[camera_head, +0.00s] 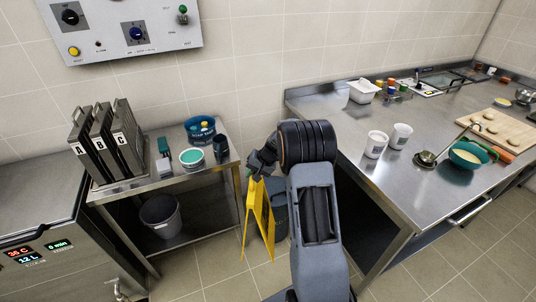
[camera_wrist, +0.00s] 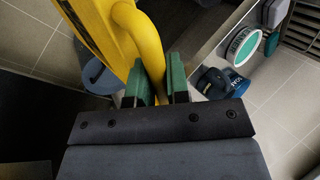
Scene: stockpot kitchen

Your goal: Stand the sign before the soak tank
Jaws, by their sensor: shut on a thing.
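The yellow folding sign (camera_head: 258,215) hangs from my gripper (camera_head: 256,172) in the head view, between the small side table and the long counter. Its two panels are slightly spread at the bottom. In the wrist view, the green fingertips of my gripper (camera_wrist: 160,85) are shut on the yellow handle (camera_wrist: 150,50) at the sign's top. The soak tank (camera_head: 50,240) is the steel unit at the lower left, with a display reading 36 C, 12 L and 6 min. Whether the sign's feet touch the floor, I cannot tell.
The side table (camera_head: 216,167) holds racks marked A, B, C (camera_head: 103,140), a white-and-teal tub (camera_head: 192,159) and a blue tub (camera_head: 200,129). A grey bucket (camera_head: 160,215) sits on its lower shelf. A blue-grey bin (camera_head: 281,213) stands behind the sign. Tiled floor (camera_head: 205,265) is clear in front.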

